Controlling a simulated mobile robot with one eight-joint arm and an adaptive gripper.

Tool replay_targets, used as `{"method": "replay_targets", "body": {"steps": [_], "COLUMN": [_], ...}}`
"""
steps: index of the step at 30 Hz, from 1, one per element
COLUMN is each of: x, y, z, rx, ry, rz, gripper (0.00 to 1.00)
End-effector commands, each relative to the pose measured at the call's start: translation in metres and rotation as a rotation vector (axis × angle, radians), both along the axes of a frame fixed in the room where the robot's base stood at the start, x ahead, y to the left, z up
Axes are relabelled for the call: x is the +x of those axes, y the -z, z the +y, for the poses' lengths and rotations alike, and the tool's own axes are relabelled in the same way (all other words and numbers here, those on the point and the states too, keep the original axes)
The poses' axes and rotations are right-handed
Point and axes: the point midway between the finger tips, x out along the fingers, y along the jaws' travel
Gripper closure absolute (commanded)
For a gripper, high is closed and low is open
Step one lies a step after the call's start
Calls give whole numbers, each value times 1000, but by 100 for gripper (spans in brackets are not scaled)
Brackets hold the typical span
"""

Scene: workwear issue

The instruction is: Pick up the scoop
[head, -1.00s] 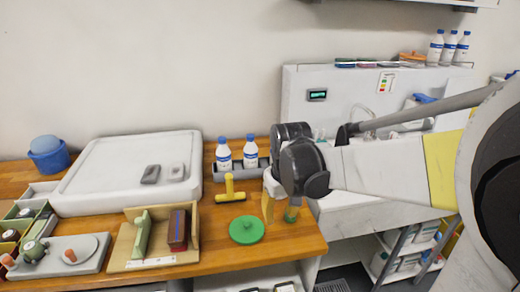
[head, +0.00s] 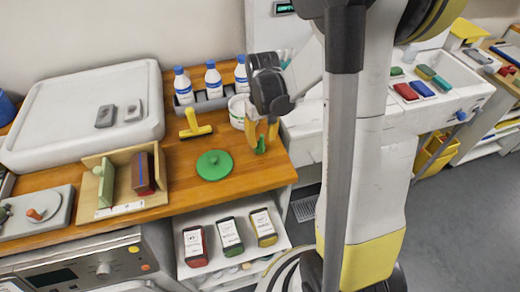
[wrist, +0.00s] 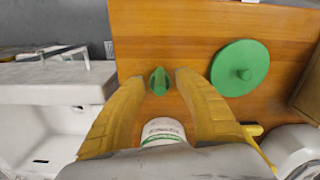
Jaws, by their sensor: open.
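A small green object that looks like the scoop (head: 261,147) is at the right end of the wooden counter. It also shows in the wrist view (wrist: 159,81), standing out between the fingertips. My gripper (head: 261,137) points down over it with yellow fingers spread, one on each side. In the wrist view my gripper (wrist: 157,84) is open, with a gap between each finger and the green object. No contact shows. The lower part of the scoop is hard to make out.
A green round lid with a knob (head: 214,164) lies left of my gripper. A white tub (head: 237,110) stands close behind the fingers. A yellow T-shaped tool (head: 195,124) and several bottles (head: 214,80) are further back. The counter's right edge (head: 290,178) is near.

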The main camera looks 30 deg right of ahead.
Motion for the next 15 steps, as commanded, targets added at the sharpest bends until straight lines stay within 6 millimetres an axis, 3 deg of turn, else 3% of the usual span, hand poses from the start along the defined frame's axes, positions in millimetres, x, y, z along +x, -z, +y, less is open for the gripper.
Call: {"method": "replay_targets", "body": {"steps": [3,11,15], "x": [1,1,1], "y": [16,17,17], "z": [0,0,0], "rx": [0,0,0], "ry": [-1,-1,-1], "rz": [0,0,0], "gripper": [62,62,99]}}
